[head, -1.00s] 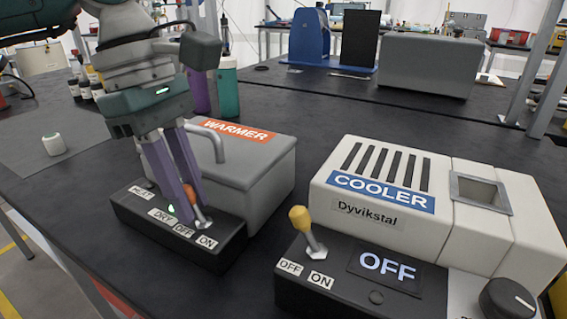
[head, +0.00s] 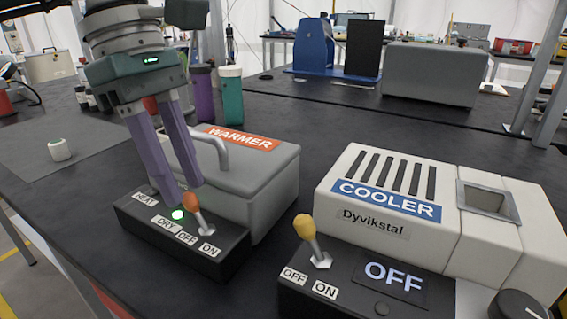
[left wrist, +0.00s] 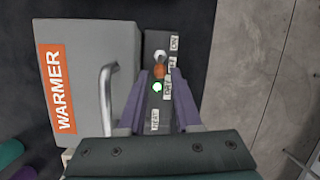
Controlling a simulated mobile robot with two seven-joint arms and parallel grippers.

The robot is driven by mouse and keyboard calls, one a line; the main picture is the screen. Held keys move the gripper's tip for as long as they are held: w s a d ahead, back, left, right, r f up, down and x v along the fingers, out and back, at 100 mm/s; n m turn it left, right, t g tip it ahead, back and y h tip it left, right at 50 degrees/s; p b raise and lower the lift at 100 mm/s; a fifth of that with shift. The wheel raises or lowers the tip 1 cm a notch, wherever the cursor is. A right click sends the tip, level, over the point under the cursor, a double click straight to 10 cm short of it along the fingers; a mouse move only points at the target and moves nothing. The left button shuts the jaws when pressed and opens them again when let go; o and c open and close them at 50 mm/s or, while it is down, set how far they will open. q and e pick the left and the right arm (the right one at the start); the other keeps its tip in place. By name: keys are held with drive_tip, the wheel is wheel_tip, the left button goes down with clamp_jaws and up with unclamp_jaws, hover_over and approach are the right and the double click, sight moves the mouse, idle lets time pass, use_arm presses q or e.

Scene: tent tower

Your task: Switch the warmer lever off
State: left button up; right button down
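The warmer (head: 262,180) is a grey lidded box with an orange WARMER label; it also shows in the left wrist view (left wrist: 85,35). Its black control panel (head: 232,255) carries HEAT, DRY, OFF and ON labels and a lit green light (head: 178,214). The warmer lever has an orange knob (head: 191,202) on a metal stem, and leans away from the ON end, toward the OFF side. My left gripper (head: 183,193) is open at the knob, its purple fingers apart. In the left wrist view the knob (left wrist: 158,70) shows between the fingertips; contact is unclear. My right gripper is out of view.
The cooler (head: 395,200) stands to the right, with a yellow-knobbed lever (head: 304,228) and a display reading OFF (head: 393,276). Purple and green bottles (head: 231,95) stand behind the warmer. The warmer's handle (head: 212,150) rises close to my left fingers. A small white object (head: 60,150) sits at left.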

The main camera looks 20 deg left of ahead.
use_arm(q)
drive_tip(key=v, duration=0.6)
drive_tip(key=shift+r, duration=0.25)
